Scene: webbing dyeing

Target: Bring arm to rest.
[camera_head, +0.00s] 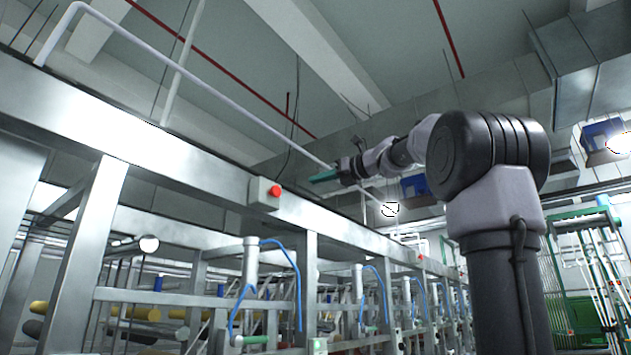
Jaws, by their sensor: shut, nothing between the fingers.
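My arm rises from the lower right of the head view and bends at a large dark joint. Its outer links reach away and to the left. My gripper (324,176) is at the far end, a small greenish shape raised in front of the steel frame's top rail. It is shut and holds nothing that I can see. It looks apart from the machine, though the exact gap is hard to judge.
A long steel machine frame (190,185) runs from the left into the distance, with a red button box (266,193) on its rail. Blue hoses (297,280) and yellow rolls (135,312) show inside. A green rack (590,270) stands at right. White pipes cross above.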

